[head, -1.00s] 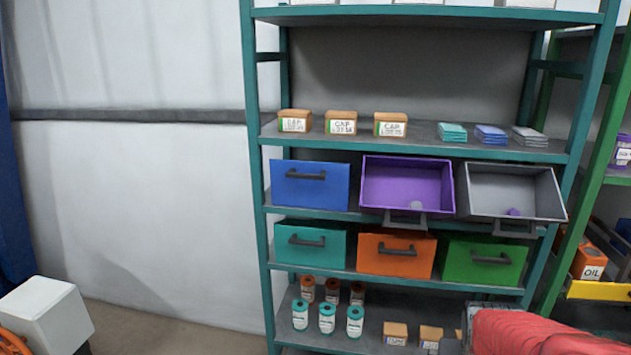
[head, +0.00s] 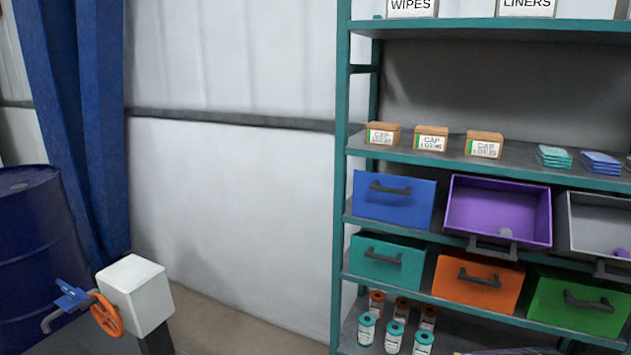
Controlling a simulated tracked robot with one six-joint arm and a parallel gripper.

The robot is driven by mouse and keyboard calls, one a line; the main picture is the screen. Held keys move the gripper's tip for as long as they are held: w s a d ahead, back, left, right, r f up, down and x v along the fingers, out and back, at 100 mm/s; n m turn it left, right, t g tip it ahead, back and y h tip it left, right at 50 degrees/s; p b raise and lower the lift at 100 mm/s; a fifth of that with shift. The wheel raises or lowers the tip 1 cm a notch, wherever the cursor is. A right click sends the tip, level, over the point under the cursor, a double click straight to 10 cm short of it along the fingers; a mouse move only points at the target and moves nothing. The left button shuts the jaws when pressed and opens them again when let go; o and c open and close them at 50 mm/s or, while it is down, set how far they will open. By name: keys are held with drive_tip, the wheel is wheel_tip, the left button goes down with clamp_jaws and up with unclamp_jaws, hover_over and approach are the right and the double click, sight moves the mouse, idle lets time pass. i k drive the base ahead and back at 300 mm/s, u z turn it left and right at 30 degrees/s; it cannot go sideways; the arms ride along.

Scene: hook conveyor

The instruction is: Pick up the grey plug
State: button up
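A small grey round piece, which looks like the grey plug (head: 505,233), lies inside the open purple drawer (head: 458,205), near its front edge. A purple piece (head: 621,252) lies in the open grey drawer (head: 592,249) at the right edge of the picture, partly cut off. My gripper is not in view, so I cannot see whether it holds anything.
The teal shelf rack (head: 342,180) also holds shut blue (head: 394,208), teal (head: 385,270), orange (head: 477,297) and green (head: 575,318) drawers. A white box with an orange handwheel (head: 107,316) and a blue drum (head: 38,235) stand at left. The wall between is clear.

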sight(503, 231)
drive_tip(key=z, duration=1.05)
drive_tip(key=k, duration=0.8)
drive_tip(key=z, duration=0.3)
